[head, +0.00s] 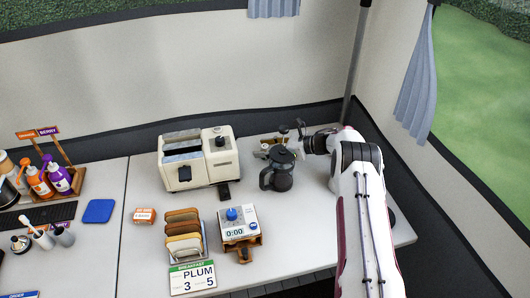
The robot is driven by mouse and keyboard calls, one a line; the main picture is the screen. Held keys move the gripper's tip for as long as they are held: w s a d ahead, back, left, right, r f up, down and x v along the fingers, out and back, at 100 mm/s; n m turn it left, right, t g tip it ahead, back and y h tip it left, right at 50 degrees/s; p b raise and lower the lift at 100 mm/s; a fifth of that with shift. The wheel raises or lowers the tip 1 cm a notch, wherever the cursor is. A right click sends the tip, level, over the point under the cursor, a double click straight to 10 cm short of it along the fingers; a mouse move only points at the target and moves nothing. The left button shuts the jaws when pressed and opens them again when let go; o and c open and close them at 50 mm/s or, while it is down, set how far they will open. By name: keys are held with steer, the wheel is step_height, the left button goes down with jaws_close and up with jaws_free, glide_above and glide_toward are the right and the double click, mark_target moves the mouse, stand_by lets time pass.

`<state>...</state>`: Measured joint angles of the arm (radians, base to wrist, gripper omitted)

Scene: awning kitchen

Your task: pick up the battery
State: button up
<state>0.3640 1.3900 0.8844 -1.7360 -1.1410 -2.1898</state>
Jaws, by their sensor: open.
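I cannot make out a battery for certain in the head view; it may be too small or hidden. My gripper (303,135) is at the right of the table's back, beyond and above the dark glass coffee pot (276,176). Its fingers are small and dark here, apart from each other, and I see nothing held between them. A small wooden holder (268,143) with dark-topped items stands just left of my gripper, partly hidden behind the pot.
A cream toaster (200,165) stands left of the pot. In front are a toast rack (184,235), a timer with a blue knob (238,222), a "PLUM 3 5" card (193,280) and a small orange box (145,215). A blue pad (98,211) lies left. The front right tabletop is clear.

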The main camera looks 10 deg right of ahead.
mark_target(264, 146)
stand_by(0.4)
jaws_close()
steer(key=shift+r, duration=0.1)
steer(key=shift+r, duration=4.9)
